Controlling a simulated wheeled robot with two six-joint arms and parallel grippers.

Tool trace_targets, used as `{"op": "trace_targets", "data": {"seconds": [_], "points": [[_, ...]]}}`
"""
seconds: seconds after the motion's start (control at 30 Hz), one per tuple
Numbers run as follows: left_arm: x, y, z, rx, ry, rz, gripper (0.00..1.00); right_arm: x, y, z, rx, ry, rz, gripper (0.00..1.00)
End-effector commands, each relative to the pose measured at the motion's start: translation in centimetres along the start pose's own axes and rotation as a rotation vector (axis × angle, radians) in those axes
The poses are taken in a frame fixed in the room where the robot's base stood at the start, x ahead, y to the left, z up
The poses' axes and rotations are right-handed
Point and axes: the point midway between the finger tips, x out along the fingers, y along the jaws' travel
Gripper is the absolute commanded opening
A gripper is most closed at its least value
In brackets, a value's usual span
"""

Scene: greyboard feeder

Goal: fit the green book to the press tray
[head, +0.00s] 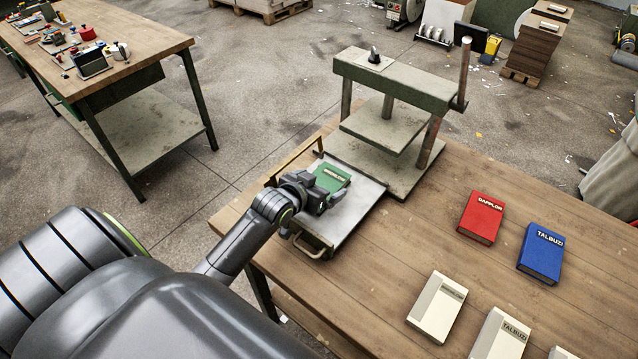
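The green book (333,177) is over the grey press tray (364,197), near the tray's left side. The tray is pulled out from the press (395,85) and has a handle (313,246) at its near end. My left gripper (325,194) is at the near end of the green book and hides part of it. I cannot tell whether its fingers grip the book, or whether the book rests flat on the tray. My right gripper is not in view.
A red book (481,218), a blue book (541,253) and several pale books, one of them near the middle (437,306), lie on the wooden table (400,255) to the right. A rail (294,160) runs along the tray's left side. Another workbench (110,45) stands at the upper left.

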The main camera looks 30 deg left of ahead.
Motion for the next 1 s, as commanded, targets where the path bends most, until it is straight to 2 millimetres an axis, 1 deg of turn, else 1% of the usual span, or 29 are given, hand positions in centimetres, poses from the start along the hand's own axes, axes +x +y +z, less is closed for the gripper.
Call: {"op": "trace_targets", "data": {"seconds": [0.17, 0.27, 0.37, 0.67, 1.0], "points": [[-0.2, 0.0, 0.1, 0.000, -0.002, -0.001, 1.00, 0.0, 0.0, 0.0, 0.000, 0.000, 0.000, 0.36], [-0.8, -0.1, 0.1, 0.000, -0.003, -0.001, 1.00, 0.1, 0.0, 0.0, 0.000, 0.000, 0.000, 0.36], [-2.0, -0.1, 0.1, 0.002, -0.001, -0.001, 1.00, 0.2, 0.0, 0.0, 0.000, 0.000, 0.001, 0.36], [-7.2, -0.1, 0.2, 0.003, -0.001, -0.001, 1.00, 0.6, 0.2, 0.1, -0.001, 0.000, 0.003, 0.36], [-13.7, 0.0, 0.1, 0.004, -0.002, 0.000, 1.00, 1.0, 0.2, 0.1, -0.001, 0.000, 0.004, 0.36]]}}
